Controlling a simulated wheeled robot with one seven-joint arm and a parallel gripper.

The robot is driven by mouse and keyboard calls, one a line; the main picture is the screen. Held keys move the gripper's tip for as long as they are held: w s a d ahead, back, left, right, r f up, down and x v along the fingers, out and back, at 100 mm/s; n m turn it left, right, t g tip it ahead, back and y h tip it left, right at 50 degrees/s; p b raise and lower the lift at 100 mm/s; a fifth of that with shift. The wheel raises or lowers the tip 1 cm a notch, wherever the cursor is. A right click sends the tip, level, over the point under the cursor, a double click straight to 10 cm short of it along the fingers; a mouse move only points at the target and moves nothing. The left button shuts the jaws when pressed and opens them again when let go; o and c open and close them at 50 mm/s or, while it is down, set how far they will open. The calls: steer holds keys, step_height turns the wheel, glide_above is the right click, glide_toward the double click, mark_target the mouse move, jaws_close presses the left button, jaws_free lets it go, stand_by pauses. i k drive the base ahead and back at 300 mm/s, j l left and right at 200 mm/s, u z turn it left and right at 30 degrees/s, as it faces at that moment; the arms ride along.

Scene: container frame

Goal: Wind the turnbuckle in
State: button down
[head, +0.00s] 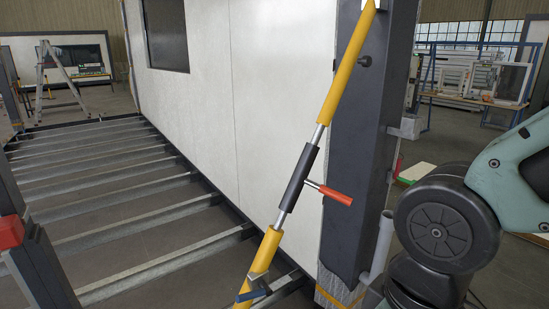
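The turnbuckle runs on a slant across the middle of the head view. Its dark sleeve (297,178) joins an upper yellow rod (347,70) and a lower yellow rod (263,254), with a short bright metal section at each end of the sleeve. A short metal bar with a red-orange grip (336,195) sticks out of the sleeve to the lower right. My arm's links show at the right edge, apart from the turnbuckle. My gripper is not in view, and nothing touches the red grip.
A dark upright post (362,140) stands just behind and right of the turnbuckle. A white wall panel (265,70) lies behind. Open floor joists (120,215) spread to the left. A blue clamp-like piece (254,292) is at the lower rod. A workbench (470,98) stands far right.

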mark_target(307, 159)
steer(key=l+u, duration=0.1)
steer(key=u, duration=0.25)
steer(key=l+u, duration=0.1)
steer(key=u, duration=0.25)
steer(key=l+u, duration=0.1)
steer(key=u, duration=0.25)
steer(key=l+u, duration=0.2)
steer(key=l, duration=0.2)
steer(key=k+l+u, duration=0.2)
steer(key=l, duration=0.2)
steer(key=l+u, duration=0.2)
steer(key=l, duration=0.25)
steer(key=k+l+u, duration=0.2)
steer(key=l, duration=0.15)
steer(key=l+u, duration=0.2)
steer(key=l, duration=0.2)
steer(key=k+l, duration=0.2)
steer(key=l, duration=0.2)
steer(key=k+l, duration=0.25)
steer(key=l, duration=0.2)
steer(key=k+l, duration=0.2)
steer(key=l, duration=0.25)
steer(key=k+l, duration=0.25)
steer(key=l, duration=0.15)
steer(key=i+l+u, duration=0.1)
steer(key=i, duration=0.6)
